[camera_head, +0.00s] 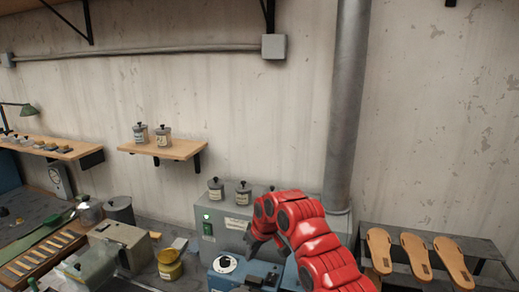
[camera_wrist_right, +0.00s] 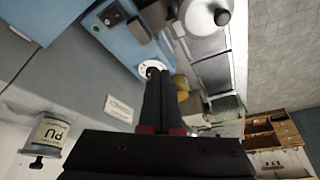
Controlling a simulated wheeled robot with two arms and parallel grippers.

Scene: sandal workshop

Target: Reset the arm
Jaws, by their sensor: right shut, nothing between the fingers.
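My right arm is red and comes in from the bottom right of the head view. Its dark gripper (camera_head: 252,243) is in front of the grey cabinet and above the blue machine. In the right wrist view the two black fingers of this gripper (camera_wrist_right: 157,75) lie together with nothing between them. Their tips overlap the edge of the white dial (camera_wrist_right: 140,58) on the blue machine (camera_wrist_right: 112,22) in that picture; I cannot tell whether they touch it. My left gripper does not show.
A grey cabinet (camera_head: 205,249) with a green switch carries lidded jars (camera_head: 216,191). Sandal soles (camera_head: 415,255) lie on a dark rack at the right. A yellow pot (camera_head: 170,267) stands left of the blue machine. A vertical pipe (camera_head: 347,100) runs behind my arm.

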